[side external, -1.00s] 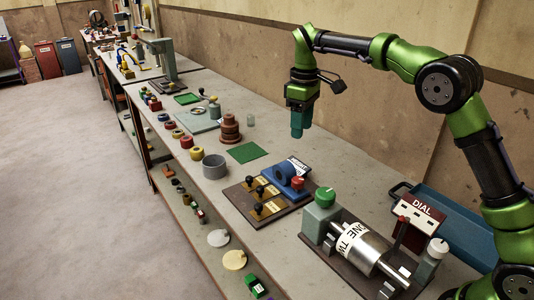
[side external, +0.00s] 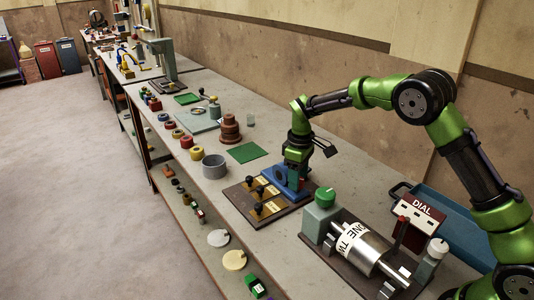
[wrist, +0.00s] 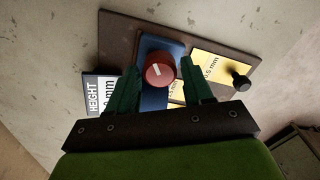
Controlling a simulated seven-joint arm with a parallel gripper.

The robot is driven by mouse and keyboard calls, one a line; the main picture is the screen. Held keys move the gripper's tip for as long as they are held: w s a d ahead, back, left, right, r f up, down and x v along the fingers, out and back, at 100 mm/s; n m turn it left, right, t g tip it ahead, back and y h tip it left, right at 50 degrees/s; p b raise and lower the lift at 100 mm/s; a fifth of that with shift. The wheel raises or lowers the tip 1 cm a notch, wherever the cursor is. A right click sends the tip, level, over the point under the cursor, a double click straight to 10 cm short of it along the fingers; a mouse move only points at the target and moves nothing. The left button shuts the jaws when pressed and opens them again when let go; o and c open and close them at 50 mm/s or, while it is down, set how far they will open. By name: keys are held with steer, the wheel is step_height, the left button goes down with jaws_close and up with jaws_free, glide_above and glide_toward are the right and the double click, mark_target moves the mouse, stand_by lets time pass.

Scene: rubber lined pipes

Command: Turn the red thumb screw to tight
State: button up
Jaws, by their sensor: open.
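The red thumb screw (wrist: 160,71) is a round red knob with a short white mark on top, on a blue block (wrist: 154,97). In the wrist view it lies between the two dark green fingers of my gripper (wrist: 160,74). The fingers are open, one on each side, with a gap visible around the knob; whether a fingertip touches it I cannot tell. In the side view my gripper (side external: 297,178) points down over the blue block (side external: 280,180) and mostly hides the screw.
The block stands on a brown board (side external: 238,197) with black knobs and yellow labels; one black knob (wrist: 240,80) is right of my fingers. A HEIGHT label (wrist: 92,96) is at left. A fixture with a green knob (side external: 325,196) and metal roller (side external: 362,250) stands nearby.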

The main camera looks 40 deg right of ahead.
steer(key=shift+f, duration=0.25)
steer(key=c, duration=0.8)
steer(key=m, duration=0.5)
steer(key=shift+r+m, duration=0.1)
steer(key=shift+m, duration=0.3)
steer(key=m, duration=0.4)
steer(key=shift+m, duration=0.4)
